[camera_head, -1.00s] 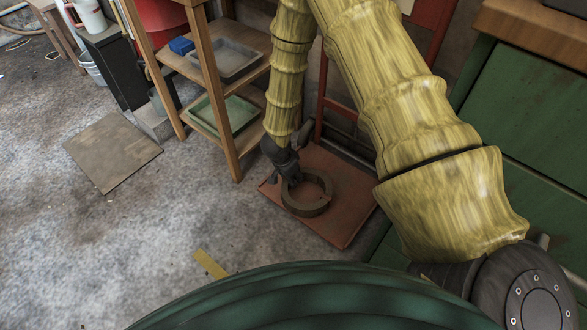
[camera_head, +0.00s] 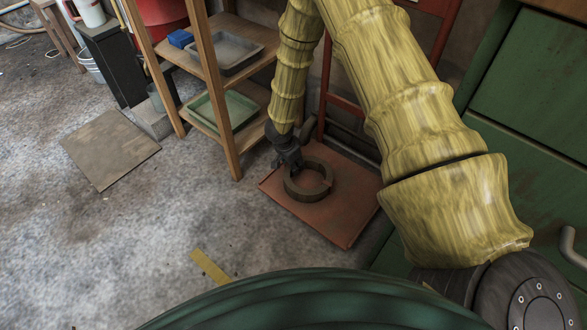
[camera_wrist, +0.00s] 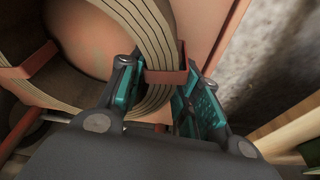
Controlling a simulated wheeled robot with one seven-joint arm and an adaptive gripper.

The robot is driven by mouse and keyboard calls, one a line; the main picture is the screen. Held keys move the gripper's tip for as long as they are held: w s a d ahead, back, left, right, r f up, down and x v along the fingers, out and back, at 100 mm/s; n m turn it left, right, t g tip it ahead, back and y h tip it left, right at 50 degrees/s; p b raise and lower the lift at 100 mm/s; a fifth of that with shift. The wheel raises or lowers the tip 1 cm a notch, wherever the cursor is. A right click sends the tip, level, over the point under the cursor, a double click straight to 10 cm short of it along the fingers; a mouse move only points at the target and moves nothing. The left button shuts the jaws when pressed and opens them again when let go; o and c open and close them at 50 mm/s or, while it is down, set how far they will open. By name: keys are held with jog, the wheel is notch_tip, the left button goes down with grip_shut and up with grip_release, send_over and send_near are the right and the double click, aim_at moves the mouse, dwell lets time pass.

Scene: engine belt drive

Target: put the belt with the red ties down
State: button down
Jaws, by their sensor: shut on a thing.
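The belt with the red ties (camera_head: 308,194) is a brown ring lying flat at the reddish mat (camera_head: 342,226) in the head view. In the wrist view the belt (camera_wrist: 158,40) shows ribbed edges, with one red tie (camera_wrist: 166,77) between my fingers and another (camera_wrist: 32,62) at the left. My gripper (camera_head: 294,168) is at the belt's far left edge, pointing down. In the wrist view my gripper (camera_wrist: 158,88) has teal fingers on both sides of the belt's band and is shut on it. Whether the belt's underside touches the mat is hard to tell.
A wooden shelf (camera_head: 209,85) with a green tray (camera_head: 222,112) and a grey tray (camera_head: 228,56) stands left of the mat. A red frame (camera_head: 345,104) rises behind it. A green cabinet (camera_head: 532,92) is at the right.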

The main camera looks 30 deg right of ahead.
jog(key=shift+f, duration=0.35)
jog(key=c, duration=1)
grip_release()
jog(key=p+v, duration=0.6)
jog(key=v, duration=0.6)
jog(key=shift+a, duration=0.1)
